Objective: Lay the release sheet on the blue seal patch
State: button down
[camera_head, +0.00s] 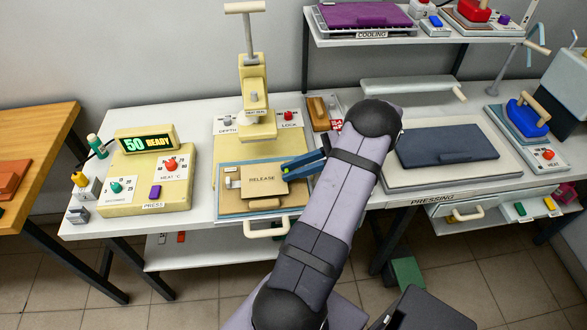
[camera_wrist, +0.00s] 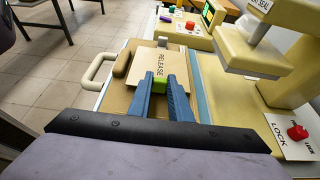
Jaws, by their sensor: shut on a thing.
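The release sheet (camera_head: 262,180) is a flat tan square printed "RELEASE"; it also shows in the wrist view (camera_wrist: 154,62). My gripper (camera_head: 288,171) has blue fingers and is at the right edge of the sheet. In the wrist view, my gripper (camera_wrist: 164,80) is shut on a green tab (camera_wrist: 160,84) at the sheet's near edge. The sheet is over the tan press bed; whether it touches the bed I cannot tell. Blue shows along the bed's border (camera_wrist: 199,85). I cannot make out a separate blue seal patch; the sheet may hide it.
The cream heat-seal press head (camera_head: 256,125) stands behind the bed. A control box (camera_head: 150,182) reading "50 READY" is at left. A drawer-like handle (camera_head: 266,228) juts out at the front. A dark pressing pad (camera_head: 445,145) lies to the right.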

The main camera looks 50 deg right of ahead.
jog(key=shift+f, duration=0.3)
jog(key=c, duration=0.9)
grip_release()
jog(key=shift+r, duration=0.1)
jog(key=shift+s+d+r+p, duration=1.15)
jog(key=shift+s+d+r, duration=0.45)
jog(key=shift+r, duration=0.25)
jog(key=b+v, duration=0.2)
jog(key=v, duration=0.5)
jog(key=shift+s, duration=0.15)
jog(key=shift+d+r, duration=0.1)
